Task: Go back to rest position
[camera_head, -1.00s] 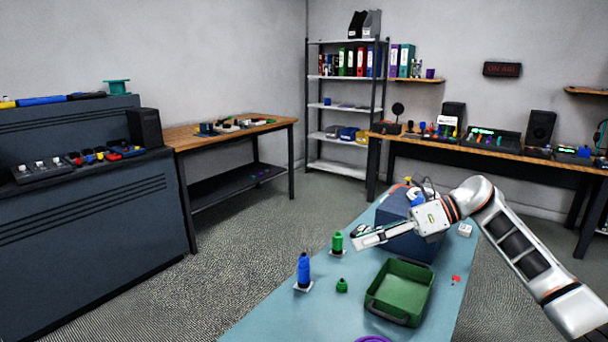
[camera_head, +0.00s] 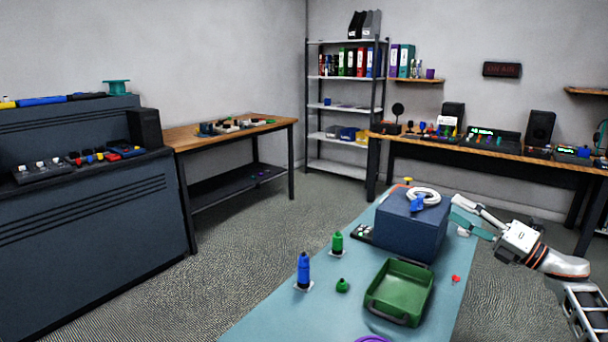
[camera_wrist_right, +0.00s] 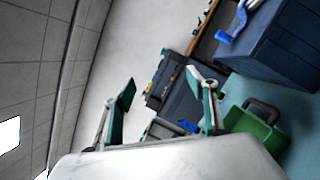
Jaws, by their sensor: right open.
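My right gripper (camera_head: 462,218) is open and empty, to the right of the dark blue box (camera_head: 405,232) in the head view. Its two fingers also show spread apart in the right wrist view (camera_wrist_right: 165,105), with nothing between them. A coiled white cable with a blue connector (camera_head: 417,200) lies on top of the box. My left gripper is not in view.
On the blue table (camera_head: 290,322) are an open green tray (camera_head: 400,290), a blue connector (camera_head: 304,270) and a green one (camera_head: 337,242) upright on white bases, a small green piece (camera_head: 342,286) and a small red piece (camera_head: 456,279). A purple ring (camera_head: 371,339) shows at the bottom edge.

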